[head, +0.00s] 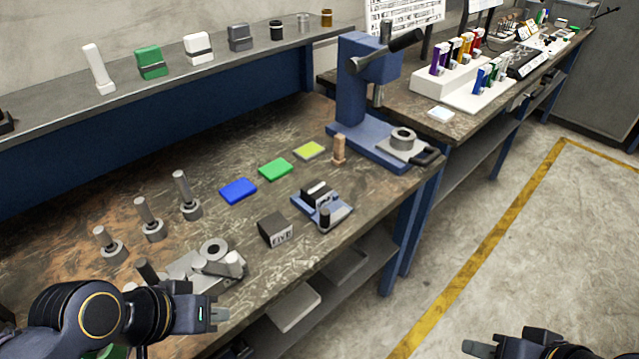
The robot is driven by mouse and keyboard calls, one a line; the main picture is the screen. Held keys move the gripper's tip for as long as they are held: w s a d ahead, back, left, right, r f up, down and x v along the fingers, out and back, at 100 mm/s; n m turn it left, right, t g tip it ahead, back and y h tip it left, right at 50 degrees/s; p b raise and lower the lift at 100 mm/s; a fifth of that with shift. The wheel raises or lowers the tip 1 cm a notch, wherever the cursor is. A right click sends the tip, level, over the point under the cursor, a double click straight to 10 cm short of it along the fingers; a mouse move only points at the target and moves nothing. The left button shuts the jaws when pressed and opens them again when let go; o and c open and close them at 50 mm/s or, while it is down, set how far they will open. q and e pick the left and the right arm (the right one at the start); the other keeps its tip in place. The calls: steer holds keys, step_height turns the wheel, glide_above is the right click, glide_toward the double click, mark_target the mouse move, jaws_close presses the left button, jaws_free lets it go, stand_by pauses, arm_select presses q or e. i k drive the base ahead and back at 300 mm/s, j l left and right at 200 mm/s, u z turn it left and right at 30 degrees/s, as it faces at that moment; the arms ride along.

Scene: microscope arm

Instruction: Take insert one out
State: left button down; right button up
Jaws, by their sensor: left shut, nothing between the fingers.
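No label in the head view tells me which piece is insert one. Three grey metal pegs in round collars stand in a row on the bench: a near one (110,244), a middle one (150,220) and a far one (186,196). A grey metal fixture with a ring (213,250) and a pale cylinder sits at the bench's front edge. A blue fixture with a black part (322,206) stands further right. My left gripper (222,313) is shut and empty, in front of the grey fixture and apart from it. My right gripper (472,347) is only partly in view at the bottom edge.
A black lettered block (275,230) and blue (238,190), green (276,169) and yellow (309,150) plates lie on the bench. A blue press (352,95) stands at its right end. A shelf (180,85) with several small parts runs behind. The floor at right is clear.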

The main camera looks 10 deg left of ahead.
mark_target(318, 194)
steer(key=i+u, duration=0.1)
steer(key=u, duration=0.3)
steer(key=l+u, duration=0.1)
steer(key=u, duration=0.3)
steer(key=i+l+u, duration=0.1)
steer(key=u, duration=0.3)
steer(key=l+u, duration=0.15)
steer(key=u, duration=0.25)
steer(key=i+l, duration=0.05)
